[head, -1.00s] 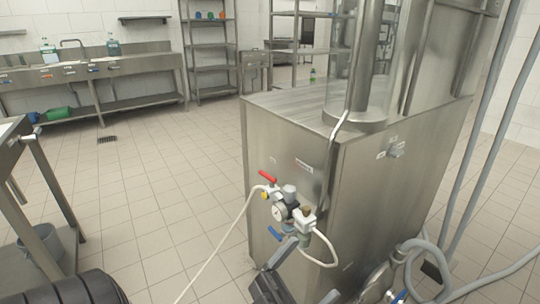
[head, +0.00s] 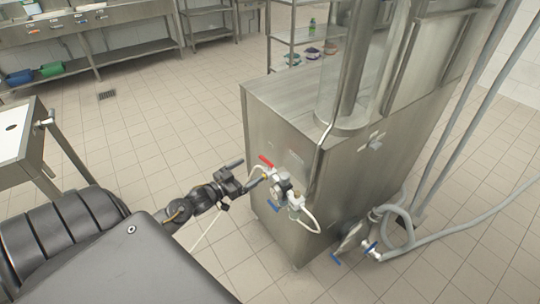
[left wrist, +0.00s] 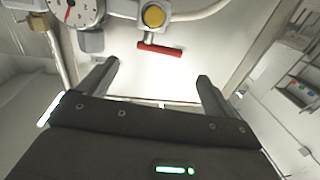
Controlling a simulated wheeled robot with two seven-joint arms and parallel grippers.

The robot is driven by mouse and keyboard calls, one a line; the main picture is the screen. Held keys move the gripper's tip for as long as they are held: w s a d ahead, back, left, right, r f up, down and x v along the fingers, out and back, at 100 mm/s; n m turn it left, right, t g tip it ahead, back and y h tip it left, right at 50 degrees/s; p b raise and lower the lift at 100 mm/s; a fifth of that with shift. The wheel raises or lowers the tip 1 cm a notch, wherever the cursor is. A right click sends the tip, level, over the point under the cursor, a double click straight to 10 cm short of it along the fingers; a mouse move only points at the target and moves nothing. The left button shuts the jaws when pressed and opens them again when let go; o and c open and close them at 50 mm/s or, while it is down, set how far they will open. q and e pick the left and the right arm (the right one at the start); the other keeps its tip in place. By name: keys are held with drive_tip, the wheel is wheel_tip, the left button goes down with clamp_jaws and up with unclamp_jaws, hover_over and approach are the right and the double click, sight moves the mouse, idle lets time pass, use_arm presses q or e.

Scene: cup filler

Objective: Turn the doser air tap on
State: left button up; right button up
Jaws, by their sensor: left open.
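The air tap has a red lever handle (head: 265,161) on the side of the steel machine, by a round pressure gauge (head: 283,184). In the left wrist view the red handle (left wrist: 160,50) lies across the line of the pipe, with a yellow round fitting (left wrist: 154,15) above it. My left gripper (head: 250,172) is open and empty, just left of the tap in the head view. In the left wrist view its fingers (left wrist: 158,70) are spread either side of the handle, which appears just beyond the tips; no contact shows. My right gripper is not in view.
A blue lever (head: 273,206) sits below the gauge, and a white hose loops at its right. Grey hoses and a blue-handled valve (head: 371,248) stand right of the steel machine (head: 330,195). A steel table (head: 22,160) is at left. Tiled floor is clear between.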

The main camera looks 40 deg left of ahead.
sight(265, 161)
use_arm(q)
drive_tip(key=w, duration=0.3)
drive_tip(key=w+d, duration=0.1)
drive_tip(key=w, duration=0.3)
drive_tip(key=w+d, duration=0.1)
drive_tip(key=w, duration=0.2)
drive_tip(key=shift+w+p, duration=0.3)
drive_tip(key=shift+p, duration=0.05)
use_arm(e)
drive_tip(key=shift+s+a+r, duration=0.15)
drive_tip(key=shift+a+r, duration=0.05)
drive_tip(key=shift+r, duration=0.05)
use_arm(q)
drive_tip(key=c, duration=1)
drive_tip(key=shift+w+f+m+h+b, duration=0.2)
drive_tip(key=shift+m+h+b, duration=0.3)
drive_tip(key=shift+h+b, duration=0.25)
drive_tip(key=shift+g+h, duration=0.25)
drive_tip(key=shift+g, duration=0.05)
drive_tip(key=shift+s+d+r+m, duration=0.1)
drive_tip(key=shift+d+r+m, duration=0.05)
drive_tip(key=shift+m, duration=0.15)
drive_tip(key=o, duration=0.9)
drive_tip(key=shift+o, duration=0.5)
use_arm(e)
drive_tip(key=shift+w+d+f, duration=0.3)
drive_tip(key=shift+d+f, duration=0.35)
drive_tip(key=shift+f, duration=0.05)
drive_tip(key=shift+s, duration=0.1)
